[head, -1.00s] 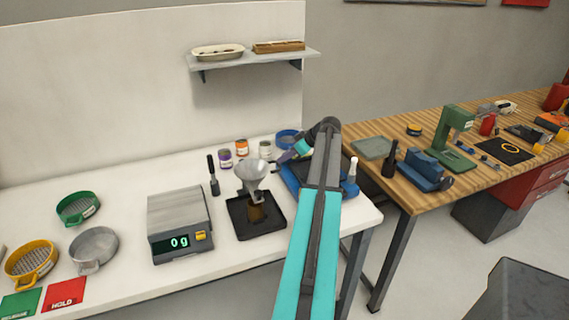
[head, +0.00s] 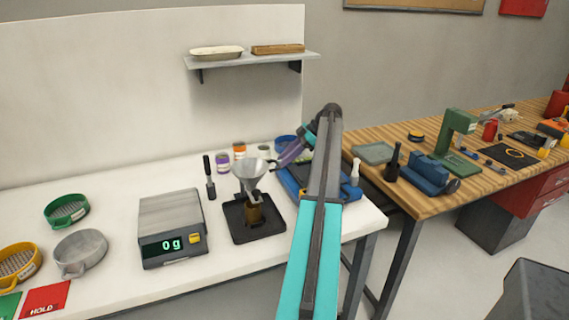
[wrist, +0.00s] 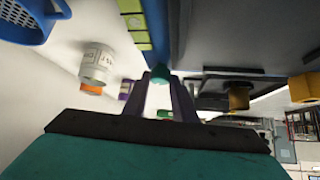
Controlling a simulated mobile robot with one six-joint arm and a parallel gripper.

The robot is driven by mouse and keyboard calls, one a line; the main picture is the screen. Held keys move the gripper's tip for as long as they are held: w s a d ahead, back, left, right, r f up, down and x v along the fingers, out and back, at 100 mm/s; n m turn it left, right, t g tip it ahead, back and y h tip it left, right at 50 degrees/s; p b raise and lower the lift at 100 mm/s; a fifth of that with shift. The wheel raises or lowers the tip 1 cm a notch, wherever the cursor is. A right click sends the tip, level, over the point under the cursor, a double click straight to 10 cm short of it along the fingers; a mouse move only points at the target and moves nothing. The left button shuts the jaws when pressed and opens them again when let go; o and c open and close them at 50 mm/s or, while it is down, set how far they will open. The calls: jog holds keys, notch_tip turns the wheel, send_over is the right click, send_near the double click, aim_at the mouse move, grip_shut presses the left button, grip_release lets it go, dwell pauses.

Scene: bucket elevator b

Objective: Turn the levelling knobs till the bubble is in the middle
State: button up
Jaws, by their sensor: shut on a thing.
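A blue device (head: 289,186) stands at the right end of the white bench, partly hidden behind my arm. In the wrist view a blue body with yellow-green panels (wrist: 140,33) runs down towards my fingers. My gripper (wrist: 160,80) is shut on a small teal knob (wrist: 160,73) at the near end of that body. In the head view my gripper (head: 280,163) points down and left at the device, with purple fingers.
A metal funnel (head: 251,175) over a black tray (head: 238,232) stands just left of the device. A scale (head: 172,225) reads 0 g. Small jars, a purple one (head: 222,163) and an orange one (head: 239,150), stand behind. A white-tipped bottle (head: 355,172) is to the right.

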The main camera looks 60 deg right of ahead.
jog(key=shift+w+d+n, duration=0.1)
jog(key=shift+n, duration=0.3)
jog(key=shift+g, duration=0.3)
jog(key=o, duration=1)
jog(key=shift+o, duration=0.2)
jog(key=shift+r+p, duration=0.3)
jog(key=shift+p, duration=0.45)
jog(key=shift+s+d+r+p, duration=0.1)
jog(key=shift+s+r+p, duration=0.15)
jog(key=shift+p, duration=0.65)
jog(key=shift+p, duration=0.3)
